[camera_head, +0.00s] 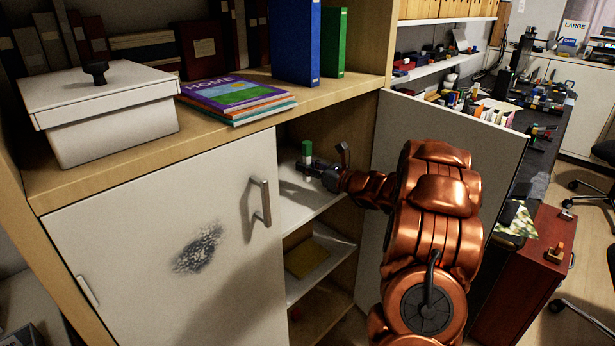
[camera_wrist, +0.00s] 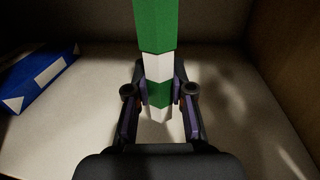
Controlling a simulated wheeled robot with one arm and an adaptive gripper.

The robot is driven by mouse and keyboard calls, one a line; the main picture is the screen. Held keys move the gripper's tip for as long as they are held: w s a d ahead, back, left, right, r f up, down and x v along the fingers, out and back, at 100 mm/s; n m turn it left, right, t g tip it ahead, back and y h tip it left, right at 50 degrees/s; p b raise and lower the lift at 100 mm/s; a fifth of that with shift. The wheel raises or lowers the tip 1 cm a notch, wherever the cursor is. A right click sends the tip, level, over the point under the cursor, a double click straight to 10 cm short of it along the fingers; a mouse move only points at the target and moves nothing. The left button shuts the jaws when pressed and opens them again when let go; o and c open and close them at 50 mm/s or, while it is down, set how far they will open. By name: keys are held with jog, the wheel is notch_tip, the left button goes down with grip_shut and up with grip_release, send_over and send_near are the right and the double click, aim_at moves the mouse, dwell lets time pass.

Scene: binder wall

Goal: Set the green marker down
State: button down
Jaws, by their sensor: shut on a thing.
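The green marker (camera_head: 307,149) is green with white bands and stands upright in my gripper (camera_head: 318,172), inside the open cabinet. In the wrist view the marker (camera_wrist: 154,30) rises between the two fingers of my gripper (camera_wrist: 160,92), which are shut on its lower part. Its lower end is close above the white shelf (camera_wrist: 225,130); I cannot tell if it touches. The shelf also shows in the head view (camera_head: 300,203).
A blue and white box (camera_wrist: 38,78) lies on the shelf at the left in the wrist view. The left cabinet door (camera_head: 150,250) is closed, and the right door (camera_head: 455,125) stands open beside my arm. A lower shelf (camera_head: 325,245) holds a yellowish item. The shelf right of the marker is clear.

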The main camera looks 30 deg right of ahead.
aim_at(307, 180)
jog(key=shift+f, duration=1.75)
jog(key=shift+f, duration=0.15)
jog(key=c, duration=1)
grip_release()
jog(key=shift+r, duration=0.2)
jog(key=v, duration=1.2)
jog(key=shift+s, duration=0.1)
